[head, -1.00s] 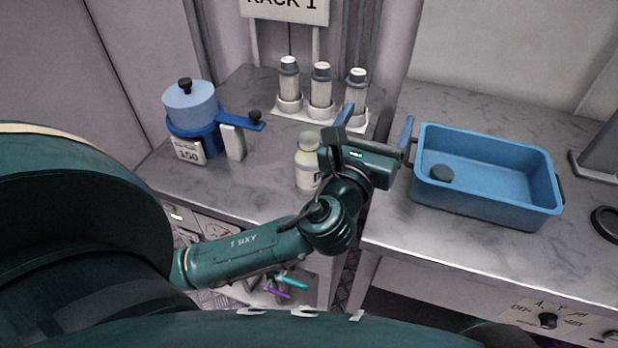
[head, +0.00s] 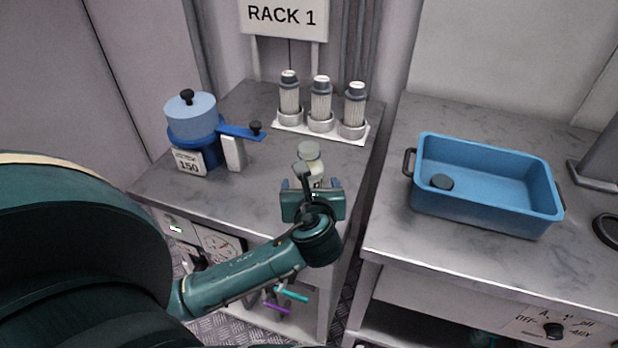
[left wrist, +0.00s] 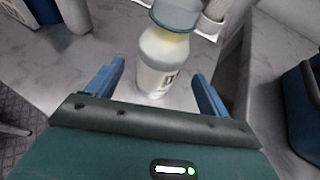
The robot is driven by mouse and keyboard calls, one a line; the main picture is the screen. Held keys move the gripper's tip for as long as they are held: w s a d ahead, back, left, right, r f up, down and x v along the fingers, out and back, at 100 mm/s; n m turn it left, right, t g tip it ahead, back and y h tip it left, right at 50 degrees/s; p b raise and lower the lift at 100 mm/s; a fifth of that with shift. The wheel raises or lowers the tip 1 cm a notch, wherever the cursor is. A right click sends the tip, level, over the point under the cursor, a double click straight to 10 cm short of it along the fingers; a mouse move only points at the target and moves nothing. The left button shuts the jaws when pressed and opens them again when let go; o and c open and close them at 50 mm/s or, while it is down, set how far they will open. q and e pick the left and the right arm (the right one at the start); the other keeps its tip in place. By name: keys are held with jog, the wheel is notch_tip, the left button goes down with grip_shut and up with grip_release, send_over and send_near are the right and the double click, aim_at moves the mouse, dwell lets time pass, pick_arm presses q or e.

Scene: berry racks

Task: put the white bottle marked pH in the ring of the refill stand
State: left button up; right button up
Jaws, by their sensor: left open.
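The white bottle (head: 309,156) with a grey cap stands upright on the left counter; its dark label mark is only partly visible. It also shows in the left wrist view (left wrist: 158,60), with a yellowish band under the cap. My left gripper (head: 312,184) is open at the near side of the bottle. In the left wrist view its blue fingers (left wrist: 162,82) are spread to the left and right of the bottle, apart from it. I cannot make out for sure which object is the refill stand or its ring. My right gripper is not in view.
Three grey-capped cylinders (head: 321,98) stand in cups on a white base (head: 296,129) behind the bottle. A blue device with a round lidded top (head: 191,118) and a 150 label stands left. A blue tub (head: 487,207) sits on the right counter, across a gap.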

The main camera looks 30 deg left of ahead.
aim_at(310, 181)
pick_arm(q)
jog(key=x, duration=0.5)
jog(key=shift+w+a+r+b, duration=0.1)
jog(key=shift+b, duration=0.2)
jog(key=shift+c, duration=0.2)
jog(key=c, duration=1.2)
jog(key=shift+r, duration=0.15)
jog(key=shift+c, duration=0.7)
